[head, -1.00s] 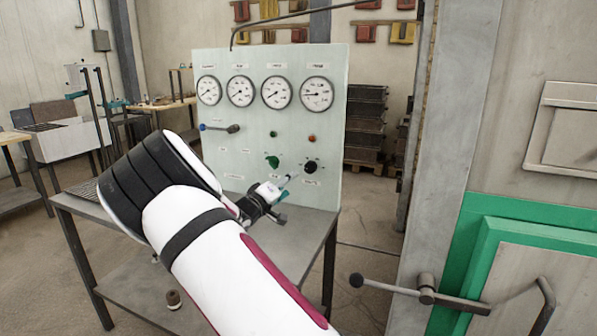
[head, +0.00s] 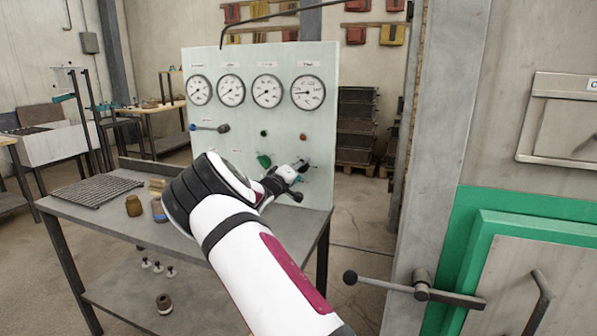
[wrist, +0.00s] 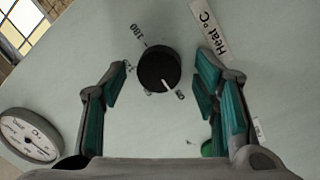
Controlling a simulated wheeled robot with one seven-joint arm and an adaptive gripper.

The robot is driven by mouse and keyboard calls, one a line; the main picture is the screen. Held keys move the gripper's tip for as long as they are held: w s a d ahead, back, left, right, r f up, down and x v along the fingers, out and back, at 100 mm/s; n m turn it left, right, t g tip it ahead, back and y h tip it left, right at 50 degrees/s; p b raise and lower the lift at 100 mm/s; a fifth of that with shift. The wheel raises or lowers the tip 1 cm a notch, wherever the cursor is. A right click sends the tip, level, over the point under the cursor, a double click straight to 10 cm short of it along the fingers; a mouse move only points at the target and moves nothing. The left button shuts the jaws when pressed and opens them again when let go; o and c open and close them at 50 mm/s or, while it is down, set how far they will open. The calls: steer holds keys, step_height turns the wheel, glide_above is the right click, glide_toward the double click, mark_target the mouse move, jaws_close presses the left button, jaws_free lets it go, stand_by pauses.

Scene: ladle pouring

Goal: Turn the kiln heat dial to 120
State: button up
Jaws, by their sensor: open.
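The heat dial (wrist: 159,68) is a round black knob on the pale panel, beside a "Heat °C" label (wrist: 209,29). Its white pointer line points down and right, towards a mark that looks like 0. A "100" mark (wrist: 138,31) sits at its upper left. My gripper (wrist: 163,67) is open, with one teal-padded finger on each side of the dial and a gap visible on both sides. In the head view my gripper (head: 298,172) is at the panel's lower right and partly covers the dial (head: 303,164).
A green knob (head: 264,160) sits left of the dial, and a lever (head: 209,128) is higher up. Several gauges (head: 267,91) line the panel (head: 232,58) top. The metal table (head: 113,220) holds a rack and jars. A green-framed door (head: 528,232) with handles stands at right.

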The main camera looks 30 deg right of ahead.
steer(key=c, duration=1.2)
steer(key=shift+o, duration=0.2)
